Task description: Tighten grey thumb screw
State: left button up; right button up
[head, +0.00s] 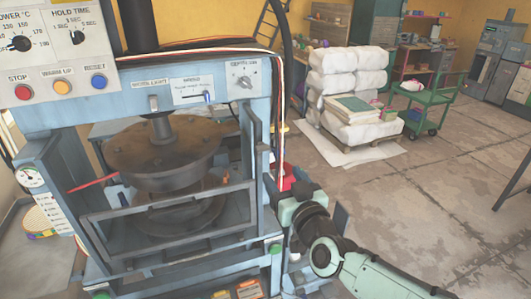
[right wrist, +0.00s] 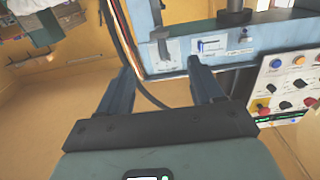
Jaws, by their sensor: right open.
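I cannot make out the grey thumb screw for certain in either view. The blue-grey plate press (head: 235,110) fills the left of the head view, with its round dark platens inside the frame. My right gripper (right wrist: 160,66) is open, with nothing seen between its two dark fingers. In the right wrist view its fingers reach toward the press's blue panel (right wrist: 240,62). In the head view the arm comes in from the lower right, and its wrist is beside the press's right side. Its fingertips are hard to make out there. My left gripper is not in view.
A barred guard (head: 165,225) stands before the platens. A control panel (head: 60,50) with buttons and dials is at upper left. A red object (head: 284,174) shows behind my right wrist. White sacks (head: 350,75) and a green cart (head: 428,100) stand farther back; the floor at right is mostly clear.

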aim_at(264, 150)
jog(key=p+x, duration=0.2)
jog(key=x, duration=0.9)
jog(key=shift+w+p, duration=0.15)
jog(key=shift+p, duration=0.25)
jog(key=shift+w+a+f, duration=0.1)
jog(key=shift+w+a, duration=0.2)
jog(key=shift+w, duration=0.35)
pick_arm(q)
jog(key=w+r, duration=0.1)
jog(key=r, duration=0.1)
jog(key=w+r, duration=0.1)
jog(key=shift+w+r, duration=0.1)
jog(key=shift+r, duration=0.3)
pick_arm(e)
jog(key=c, duration=1.1)
